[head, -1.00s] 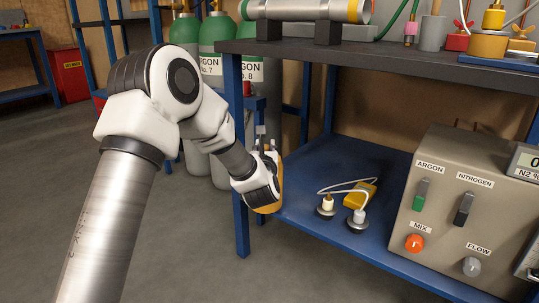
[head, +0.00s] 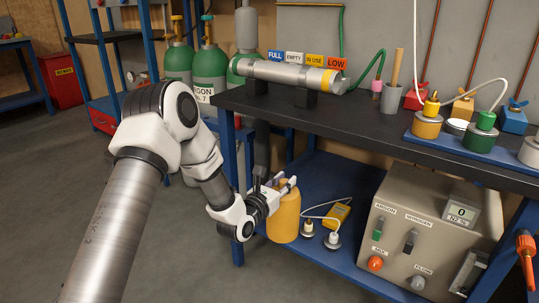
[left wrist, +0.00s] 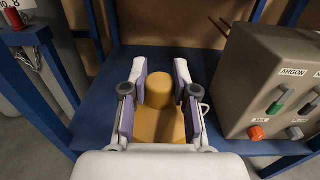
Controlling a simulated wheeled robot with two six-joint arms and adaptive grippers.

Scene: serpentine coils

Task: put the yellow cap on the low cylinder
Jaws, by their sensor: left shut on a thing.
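The yellow cap (head: 284,218) is a rounded, orange-yellow hollow-looking piece with a domed top. A silver cylinder (head: 282,73) with a yellow band lies on black cradles on the bench top. I cannot tell for sure which cylinder is the low one. My right gripper is not in view.
Green cylinders (head: 208,65) stand behind left.

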